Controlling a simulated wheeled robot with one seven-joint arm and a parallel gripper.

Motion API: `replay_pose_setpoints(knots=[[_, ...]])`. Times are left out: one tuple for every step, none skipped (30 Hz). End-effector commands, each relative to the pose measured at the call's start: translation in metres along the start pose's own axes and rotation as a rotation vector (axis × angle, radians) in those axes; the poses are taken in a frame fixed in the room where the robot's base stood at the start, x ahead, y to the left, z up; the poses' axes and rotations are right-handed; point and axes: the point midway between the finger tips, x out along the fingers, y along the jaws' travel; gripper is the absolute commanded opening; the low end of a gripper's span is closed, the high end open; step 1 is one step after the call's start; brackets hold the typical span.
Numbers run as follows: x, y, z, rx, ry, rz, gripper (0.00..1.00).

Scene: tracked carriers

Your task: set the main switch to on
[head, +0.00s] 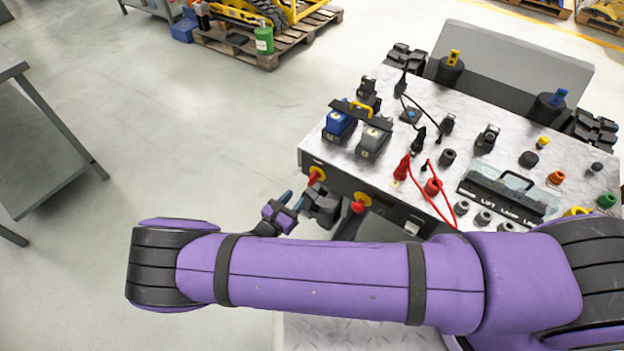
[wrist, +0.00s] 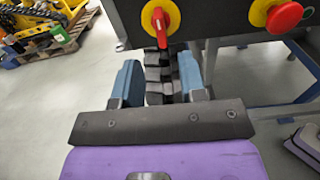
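The main switch (wrist: 160,26) is a red lever on a round yellow plate, set in the dark front face of the console. In the wrist view its lever stands close to vertical. In the head view the switch (head: 316,175) is at the front left of the console. My gripper (wrist: 160,78) is open and empty, its two blue fingers apart. It lies just in front of and below the switch, and the fingers do not appear to touch the lever. In the head view my gripper (head: 292,201) is partly hidden by my wrist.
A red mushroom button on a yellow plate (wrist: 283,17) is right of the switch; the head view shows it too (head: 358,206). The console top (head: 400,172) holds plugs, red cables and several knobs. A grey table (head: 45,115) stands left. Floor between is clear.

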Motion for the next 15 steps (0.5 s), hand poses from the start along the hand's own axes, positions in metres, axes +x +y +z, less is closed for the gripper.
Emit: replay_pose_setpoints(knots=[[0.009,-0.001,0.0,-0.001,-0.001,-0.002,0.38],[0.014,-0.001,0.0,-0.001,-0.002,-0.002,0.38],[0.021,-0.001,0.0,-0.002,-0.002,-0.002,0.38],[0.027,-0.001,0.0,-0.002,-0.002,-0.002,0.38],[0.033,-0.001,0.0,-0.001,-0.002,-0.002,0.38],[0.04,-0.001,0.0,0.0,-0.002,-0.003,0.38],[0.045,-0.001,0.0,0.0,-0.002,-0.003,0.38],[0.05,-0.001,0.0,0.0,-0.001,-0.003,0.38],[0.057,-0.001,0.0,0.0,-0.001,-0.002,0.38],[0.061,-0.001,0.0,0.0,-0.002,-0.002,0.38],[0.066,-0.001,0.0,0.0,-0.001,-0.002,0.38],[0.071,-0.001,0.0,0.0,-0.001,-0.002,0.38],[0.075,-0.001,0.0,0.0,-0.001,-0.003,0.38],[0.078,-0.001,0.0,0.0,-0.001,-0.003,0.38],[0.081,-0.001,0.0,0.0,-0.001,-0.002,0.38]])
